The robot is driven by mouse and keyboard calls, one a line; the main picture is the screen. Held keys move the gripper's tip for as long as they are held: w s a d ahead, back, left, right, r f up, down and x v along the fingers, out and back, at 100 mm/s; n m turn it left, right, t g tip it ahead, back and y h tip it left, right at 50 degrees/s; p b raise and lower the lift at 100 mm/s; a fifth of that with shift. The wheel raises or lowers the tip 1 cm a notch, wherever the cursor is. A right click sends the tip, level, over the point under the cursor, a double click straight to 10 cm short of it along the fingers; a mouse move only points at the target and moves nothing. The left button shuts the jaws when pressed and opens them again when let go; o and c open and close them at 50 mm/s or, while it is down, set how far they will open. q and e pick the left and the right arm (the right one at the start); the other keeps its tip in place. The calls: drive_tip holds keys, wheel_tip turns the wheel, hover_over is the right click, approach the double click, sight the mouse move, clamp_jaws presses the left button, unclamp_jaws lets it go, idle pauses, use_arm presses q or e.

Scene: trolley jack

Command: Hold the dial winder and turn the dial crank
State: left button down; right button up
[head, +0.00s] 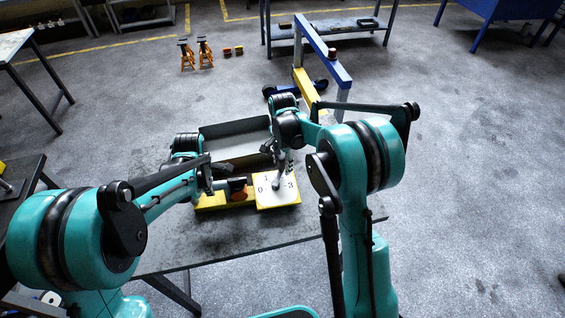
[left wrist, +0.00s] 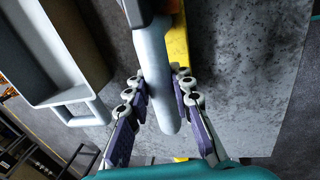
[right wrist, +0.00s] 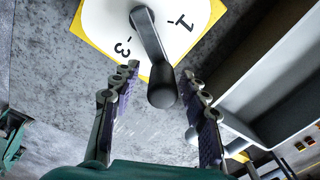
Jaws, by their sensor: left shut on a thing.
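The dial winder has a yellow base (head: 210,203) and a white square dial face (head: 290,199) with numbers, on the table. The face also shows in the right wrist view (right wrist: 100,22). Its dark grey dial crank (right wrist: 150,42) ends in a round knob. My right gripper (right wrist: 160,82) is open, its fingers on either side of the knob with gaps; in the head view it (head: 281,160) is above the dial. My left gripper (left wrist: 162,88) is shut on the winder's pale grey handle (left wrist: 166,112); it shows in the head view (head: 222,186) left of the dial, partly hiding the handle.
A grey open tray (head: 235,150) stands on the table (head: 230,240) behind the winder. A blue and yellow frame (head: 308,85) stands on the floor beyond. The table front is bare. Orange jack stands (head: 187,55) are farther back.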

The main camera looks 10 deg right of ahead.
use_arm(q)
drive_tip(key=shift+d, duration=0.1)
use_arm(e)
wheel_tip(320, 180, up, 12)
idle(0.5)
use_arm(q)
drive_tip(key=c, duration=1.2)
unclamp_jaws()
drive_tip(key=shift+r, duration=0.1)
